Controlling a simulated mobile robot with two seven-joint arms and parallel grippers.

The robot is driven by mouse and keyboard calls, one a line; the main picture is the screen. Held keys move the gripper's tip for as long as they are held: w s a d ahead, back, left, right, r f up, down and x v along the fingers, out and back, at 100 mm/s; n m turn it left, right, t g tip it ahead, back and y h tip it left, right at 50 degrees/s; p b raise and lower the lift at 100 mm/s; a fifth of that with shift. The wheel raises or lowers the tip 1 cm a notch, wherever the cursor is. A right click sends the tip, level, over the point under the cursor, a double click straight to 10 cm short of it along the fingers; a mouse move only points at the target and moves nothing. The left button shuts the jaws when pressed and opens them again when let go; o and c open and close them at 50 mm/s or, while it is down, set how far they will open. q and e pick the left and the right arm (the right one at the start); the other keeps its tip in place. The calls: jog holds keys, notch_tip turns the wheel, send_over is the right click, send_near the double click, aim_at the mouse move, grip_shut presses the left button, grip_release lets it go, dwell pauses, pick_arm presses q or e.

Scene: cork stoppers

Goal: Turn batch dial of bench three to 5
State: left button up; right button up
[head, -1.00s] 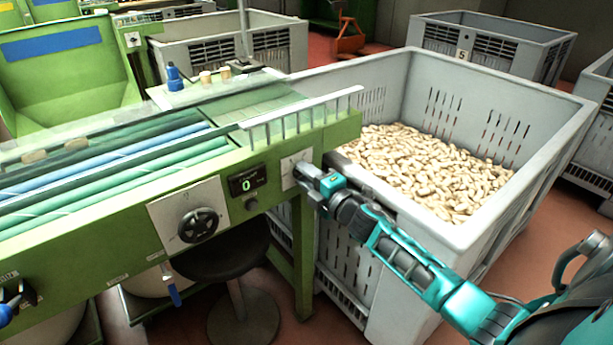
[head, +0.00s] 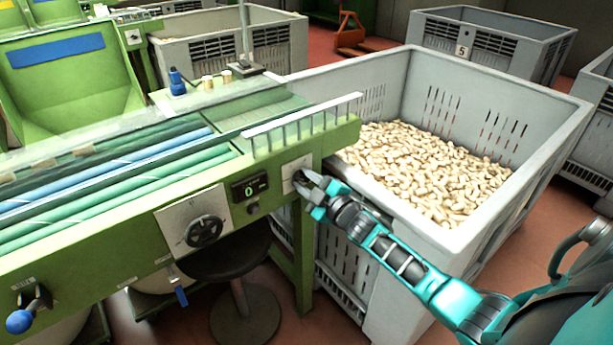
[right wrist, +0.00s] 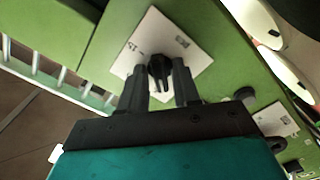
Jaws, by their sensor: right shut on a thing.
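A dark knob, the batch dial (right wrist: 160,66), sits on a white square plate on the green bench (head: 100,262). The plate (head: 290,168) also shows at the bench's right end in the head view. My right gripper (head: 307,183) reaches it from the right. In the right wrist view its two dark fingers (right wrist: 160,82) stand on either side of the knob, shut on it. A small display (head: 249,187) left of the plate shows 0. My left gripper is not in view.
A large grey crate (head: 390,215) of corks stands close right of the bench, beneath my right arm. A black handwheel (head: 203,231) and a blue-knobbed lever (head: 20,320) stick out of the bench front. A dark stool (head: 225,262) stands below.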

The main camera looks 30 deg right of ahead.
jog(key=shift+m+p, duration=0.3)
jog(key=shift+m, duration=1.1)
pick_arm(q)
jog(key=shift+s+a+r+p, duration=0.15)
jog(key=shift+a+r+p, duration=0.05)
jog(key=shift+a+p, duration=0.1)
pick_arm(e)
jog(key=shift+m, duration=0.6)
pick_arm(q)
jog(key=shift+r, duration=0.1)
pick_arm(e)
jog(key=o, duration=0.7)
jog(key=shift+o, duration=0.2)
jog(key=shift+s, duration=0.1)
pick_arm(q)
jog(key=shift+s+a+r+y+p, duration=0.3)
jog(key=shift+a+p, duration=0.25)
jog(key=shift+p, duration=0.5)
pick_arm(e)
jog(key=s+d, duration=0.1)
jog(key=s, duration=1.1)
jog(key=shift+s, duration=0.35)
